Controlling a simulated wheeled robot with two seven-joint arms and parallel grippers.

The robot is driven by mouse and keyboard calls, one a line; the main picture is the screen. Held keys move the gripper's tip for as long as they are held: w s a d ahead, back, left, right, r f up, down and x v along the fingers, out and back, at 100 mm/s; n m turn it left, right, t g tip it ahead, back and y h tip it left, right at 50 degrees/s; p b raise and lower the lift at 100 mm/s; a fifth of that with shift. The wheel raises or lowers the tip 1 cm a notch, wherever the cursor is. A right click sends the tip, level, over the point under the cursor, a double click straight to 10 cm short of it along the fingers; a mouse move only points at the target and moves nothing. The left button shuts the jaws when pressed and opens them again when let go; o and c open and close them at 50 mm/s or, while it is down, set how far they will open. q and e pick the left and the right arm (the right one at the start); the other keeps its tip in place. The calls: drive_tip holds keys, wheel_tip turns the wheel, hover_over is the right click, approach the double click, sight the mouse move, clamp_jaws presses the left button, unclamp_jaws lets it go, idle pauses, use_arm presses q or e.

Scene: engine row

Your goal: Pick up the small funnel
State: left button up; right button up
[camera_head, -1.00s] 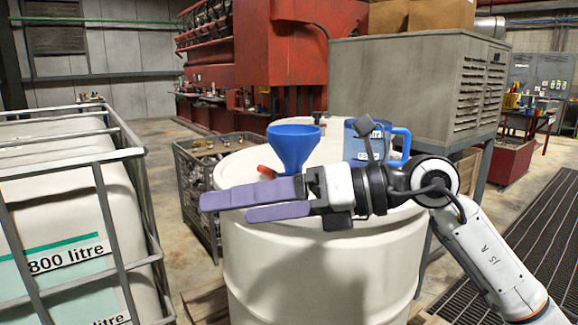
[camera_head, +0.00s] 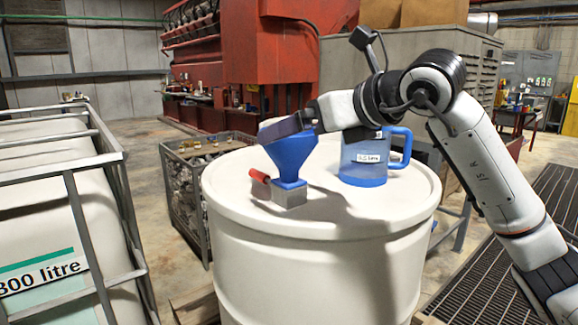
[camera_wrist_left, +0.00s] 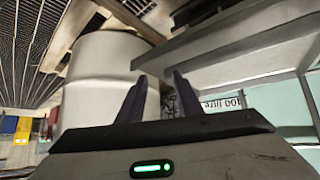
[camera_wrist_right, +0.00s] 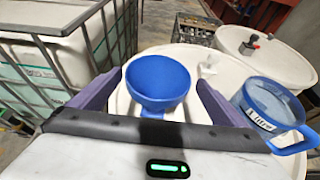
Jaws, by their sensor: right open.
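A blue funnel (camera_head: 291,156) stands upright on the white drum (camera_head: 325,270), with its lower end at a small grey block (camera_head: 290,194). My right gripper (camera_head: 283,127) is at the funnel's rim in the head view and hides part of it. In the right wrist view the funnel's round mouth (camera_wrist_right: 157,82) shows between and ahead of the two spread fingers of my right gripper (camera_wrist_right: 158,80), which hold nothing. My left gripper (camera_wrist_left: 160,80) shows only in the left wrist view, its fingers apart and empty, low beside a white drum.
A clear blue jug (camera_head: 363,162) with a handle stands right of the funnel on the drum, near my right arm. A caged white tank (camera_head: 45,215) stands left, a wire crate (camera_head: 185,180) behind.

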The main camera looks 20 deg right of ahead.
drive_tip(key=x, duration=0.3)
drive_tip(key=shift+w+a+f, duration=0.25)
drive_tip(key=shift+w, duration=0.05)
drive_tip(key=c, duration=1.4)
drive_tip(key=shift+c, duration=0.6)
drive_tip(key=shift+r, duration=0.15)
